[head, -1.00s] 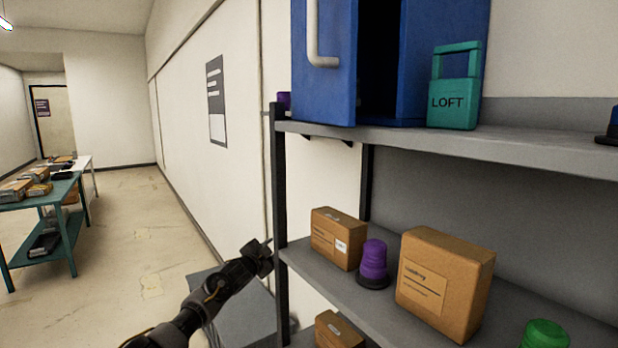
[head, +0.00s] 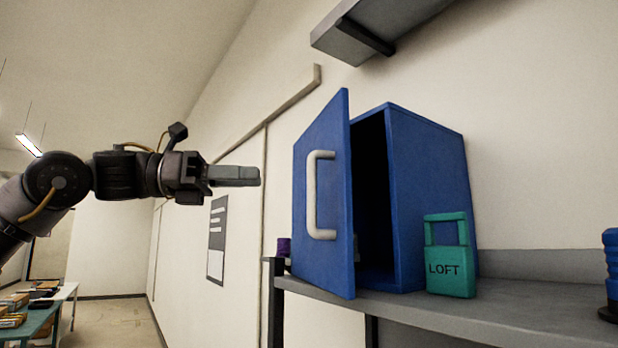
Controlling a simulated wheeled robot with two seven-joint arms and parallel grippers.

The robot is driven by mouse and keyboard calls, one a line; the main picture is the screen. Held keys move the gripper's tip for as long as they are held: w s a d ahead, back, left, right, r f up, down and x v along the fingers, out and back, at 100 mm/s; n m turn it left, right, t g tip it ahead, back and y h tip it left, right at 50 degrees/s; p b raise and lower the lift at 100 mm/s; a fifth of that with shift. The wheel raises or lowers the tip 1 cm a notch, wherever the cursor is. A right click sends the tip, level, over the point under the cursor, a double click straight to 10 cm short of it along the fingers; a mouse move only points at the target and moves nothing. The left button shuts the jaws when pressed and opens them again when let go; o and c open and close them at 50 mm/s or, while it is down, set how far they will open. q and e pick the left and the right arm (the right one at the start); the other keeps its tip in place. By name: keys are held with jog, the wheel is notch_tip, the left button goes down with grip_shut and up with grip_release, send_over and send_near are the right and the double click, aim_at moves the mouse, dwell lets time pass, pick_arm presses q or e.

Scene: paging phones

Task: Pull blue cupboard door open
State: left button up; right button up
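The blue cupboard (head: 430,200) stands on the upper shelf at the right of the head view. Its blue door (head: 330,235) is hinged partly open, with a dark gap between the door's right edge and the cupboard body. A pale upright handle (head: 312,195) is on the door's outer face. My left gripper (head: 258,176) points right toward the door, a short way left of it in the picture, and nothing shows in it. Its fingers are seen side-on, so I cannot tell whether they are apart. My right gripper is not in view.
A teal tag marked LOFT (head: 450,270) stands in front of the cupboard's right side on the grey shelf (head: 500,309). A blue object (head: 612,265) is at the right edge. A purple item (head: 284,246) sits left of the door. A grey ledge (head: 375,30) hangs above.

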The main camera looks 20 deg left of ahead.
pick_arm(q)
jog(key=p, duration=0.4)
send_over(310, 229)
jog(key=shift+w, duration=0.3)
jog(key=shift+a+f, duration=0.1)
grip_shut()
